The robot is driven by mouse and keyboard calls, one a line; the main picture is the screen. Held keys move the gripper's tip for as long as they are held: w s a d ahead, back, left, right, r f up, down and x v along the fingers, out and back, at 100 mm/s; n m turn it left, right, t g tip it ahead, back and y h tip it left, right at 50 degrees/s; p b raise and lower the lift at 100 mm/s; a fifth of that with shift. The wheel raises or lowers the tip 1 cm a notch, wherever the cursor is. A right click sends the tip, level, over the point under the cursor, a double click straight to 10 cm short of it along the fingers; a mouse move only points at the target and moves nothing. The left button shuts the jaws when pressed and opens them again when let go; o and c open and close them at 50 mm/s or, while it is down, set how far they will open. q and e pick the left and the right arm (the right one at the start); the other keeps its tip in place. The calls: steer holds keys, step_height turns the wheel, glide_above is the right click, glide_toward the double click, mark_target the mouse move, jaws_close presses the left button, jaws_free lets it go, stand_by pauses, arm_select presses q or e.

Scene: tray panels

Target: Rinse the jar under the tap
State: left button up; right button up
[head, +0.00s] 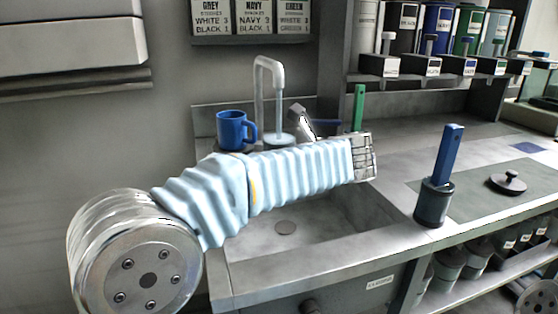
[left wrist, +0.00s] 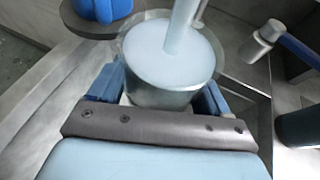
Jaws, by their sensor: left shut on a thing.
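The jar (left wrist: 165,92) is upright between the blue fingers of my left gripper (left wrist: 161,84), which is shut on it. Pale blue water fills it close to the rim. The tap (head: 268,75) stands behind the sink, and its water stream (head: 279,113) falls into the jar, whose top (head: 280,140) shows in the head view. The stream also shows in the left wrist view (left wrist: 182,28). My sleeved left arm hides the lower jar and the left gripper in the head view. My right gripper is not in view.
A blue mug (head: 231,131) stands left of the tap. The sink basin (head: 325,225) lies below my arm. A grey-headed tool (left wrist: 262,40) with a blue handle is beside the jar. A dark pot (head: 434,203) with a blue handle and a knobbed lid (head: 508,183) are on the right counter.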

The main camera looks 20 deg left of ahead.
arm_select(q)
steer(key=shift+s+d, duration=0.45)
steer(key=shift+s, duration=0.15)
steer(key=shift+s+d, duration=0.4)
steer(key=shift+s, duration=0.2)
steer(key=s+d, duration=0.3)
steer(key=s, duration=0.2)
steer(key=shift+d, duration=0.2)
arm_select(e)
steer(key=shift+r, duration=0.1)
arm_select(q)
steer(key=shift+r, duration=0.1)
